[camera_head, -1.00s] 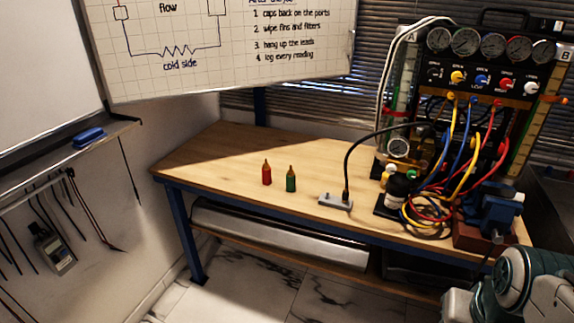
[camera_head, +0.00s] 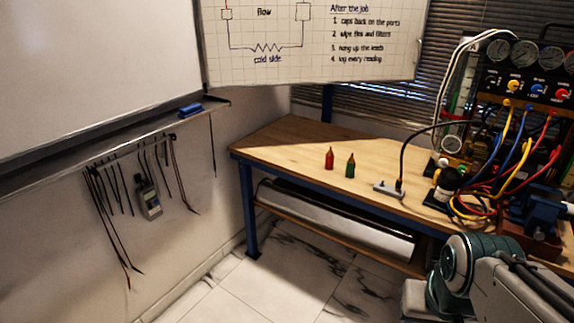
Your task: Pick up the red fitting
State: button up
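The red fitting (camera_head: 329,159) stands upright on the wooden workbench (camera_head: 290,135), near its left part. It is a small red body with a narrow brownish tip. A similar green fitting (camera_head: 350,167) stands upright just to its right, a small gap apart. My arm shows at the lower right, in front of the bench and well away from the red fitting. My gripper is not in view.
A grey block with a black cable (camera_head: 389,189) lies right of the fittings. Further right stand a dark bottle (camera_head: 446,182), coiled coloured hoses (camera_head: 475,205), the gauge panel (camera_head: 525,85) and a blue vise (camera_head: 538,205). The bench left of the fittings is clear.

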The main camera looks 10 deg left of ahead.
aim_at(329, 156)
jog(key=u, duration=1.3)
jog(key=i, duration=1.7)
jog(key=z, duration=0.65)
jog(key=i, duration=0.85)
jog(key=z, duration=1.2)
jog(key=i, duration=0.3)
jog(key=z, duration=0.2)
